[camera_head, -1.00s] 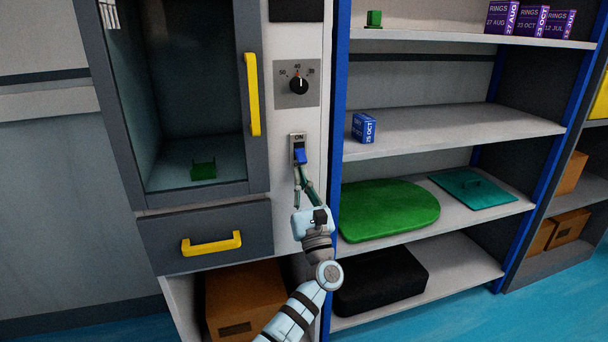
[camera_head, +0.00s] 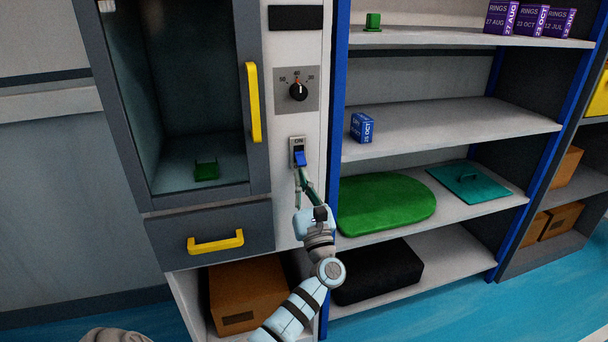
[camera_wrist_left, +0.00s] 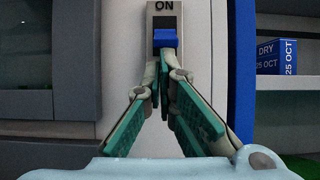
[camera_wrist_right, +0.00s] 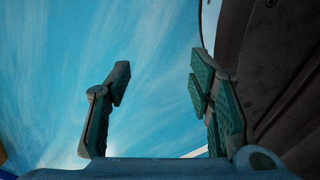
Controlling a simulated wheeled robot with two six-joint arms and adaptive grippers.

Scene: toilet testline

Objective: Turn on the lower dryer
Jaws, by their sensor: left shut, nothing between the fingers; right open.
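The lower dryer (camera_head: 258,205) is a grey cabinet with an open-looking dark chamber and a yellow handle (camera_head: 253,103). On the white panel to its right is a switch with a blue rocker (camera_head: 300,157) under the word ON. The rocker also shows in the left wrist view (camera_wrist_left: 165,38), its blue part standing out at the lower half of the plate. My left gripper (camera_head: 299,172) is shut and empty, its fingertips just below the rocker; I cannot tell whether they touch it. My right gripper (camera_wrist_right: 158,80) is open and empty, above the blue floor.
A dial (camera_head: 298,91) sits above the switch. A yellow drawer handle (camera_head: 215,242) is at lower left. Shelves on the right hold a blue box (camera_head: 362,128), a green lid (camera_head: 385,203), a teal plate (camera_head: 470,183) and a black case (camera_head: 378,272). A blue upright (camera_head: 335,100) stands close beside the panel.

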